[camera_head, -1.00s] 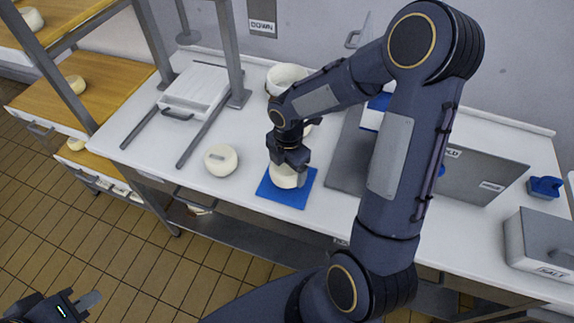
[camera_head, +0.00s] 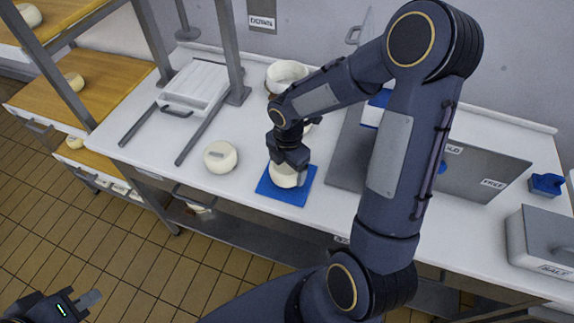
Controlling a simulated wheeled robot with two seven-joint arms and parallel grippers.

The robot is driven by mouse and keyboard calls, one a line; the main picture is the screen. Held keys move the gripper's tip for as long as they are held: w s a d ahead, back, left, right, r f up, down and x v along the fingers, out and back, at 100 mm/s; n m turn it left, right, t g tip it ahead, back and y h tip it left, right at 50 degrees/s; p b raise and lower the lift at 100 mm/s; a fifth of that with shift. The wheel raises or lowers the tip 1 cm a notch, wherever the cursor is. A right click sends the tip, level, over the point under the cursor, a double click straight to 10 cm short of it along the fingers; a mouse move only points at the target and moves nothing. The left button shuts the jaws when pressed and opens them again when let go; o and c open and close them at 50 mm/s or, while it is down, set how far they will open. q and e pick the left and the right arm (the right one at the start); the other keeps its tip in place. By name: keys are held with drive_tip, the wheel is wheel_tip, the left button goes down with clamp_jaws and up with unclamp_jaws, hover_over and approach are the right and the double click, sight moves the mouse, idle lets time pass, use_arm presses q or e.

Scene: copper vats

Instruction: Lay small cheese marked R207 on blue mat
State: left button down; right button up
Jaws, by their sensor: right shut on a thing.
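A small pale cheese (camera_head: 284,178) is on the blue mat (camera_head: 290,196), at the middle of the white table. My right gripper (camera_head: 290,162) is above the mat, shut on this cheese, with its fingers over the top. Any mark on this cheese is too small or hidden to read. A second pale cheese (camera_head: 221,157) lies on the table to the left of the mat, with a small unreadable label on top. My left gripper (camera_head: 88,300) is low at the left, above the floor and away from the table; its fingers are too unclear to judge.
A white press board (camera_head: 196,85) stands behind the left cheese within a grey frame. A white pot (camera_head: 286,74) is behind my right gripper. A grey panel (camera_head: 480,172) and a box marked SALT (camera_head: 545,240) stand to the right. Wooden shelves (camera_head: 105,75) with cheeses are at left.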

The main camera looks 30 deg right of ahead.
drive_tip(key=shift+f+b, duration=0.55)
drive_tip(key=shift+f, duration=0.2)
idle(0.4)
drive_tip(key=o, duration=1.1)
drive_tip(key=shift+o, duration=0.2)
drive_tip(key=shift+r, duration=0.15)
wheel_tip(320, 180, up, 7)
drive_tip(key=p, duration=0.6)
